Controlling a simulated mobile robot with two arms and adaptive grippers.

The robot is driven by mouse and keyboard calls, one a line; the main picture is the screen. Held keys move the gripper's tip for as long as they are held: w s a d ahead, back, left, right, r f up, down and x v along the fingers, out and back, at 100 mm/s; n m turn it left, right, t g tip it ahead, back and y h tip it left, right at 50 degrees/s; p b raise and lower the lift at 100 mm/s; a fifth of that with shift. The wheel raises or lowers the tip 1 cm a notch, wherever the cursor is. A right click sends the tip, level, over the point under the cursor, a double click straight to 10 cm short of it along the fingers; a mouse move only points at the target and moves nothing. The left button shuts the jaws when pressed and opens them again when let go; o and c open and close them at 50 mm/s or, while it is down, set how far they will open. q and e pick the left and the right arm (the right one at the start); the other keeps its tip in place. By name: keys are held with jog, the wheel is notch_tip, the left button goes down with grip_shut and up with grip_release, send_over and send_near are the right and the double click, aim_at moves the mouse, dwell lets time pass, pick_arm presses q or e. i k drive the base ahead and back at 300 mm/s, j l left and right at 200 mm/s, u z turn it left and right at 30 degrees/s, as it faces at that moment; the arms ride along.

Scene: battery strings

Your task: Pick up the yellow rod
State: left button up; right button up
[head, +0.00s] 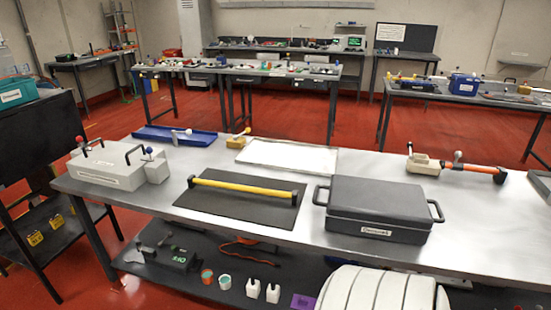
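The yellow rod (242,187) lies level across a flat black mat (225,212) on the near metal table. It has dark end pieces that appear to rest on the mat. Nothing touches it from above, and its whole length shows. Neither of my grippers shows in the head view.
A dark grey lidded case (375,205) with side handles stands right of the mat. A white box (106,168) with dark handles stands left. A white tray (288,155) and a blue tray (175,136) lie behind. An orange-handled tool (470,168) lies at the back right.

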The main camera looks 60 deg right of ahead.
aim_at(192, 181)
jog(key=z, duration=1.7)
jog(key=i+j+u, duration=0.25)
jog(key=i+j, duration=0.15)
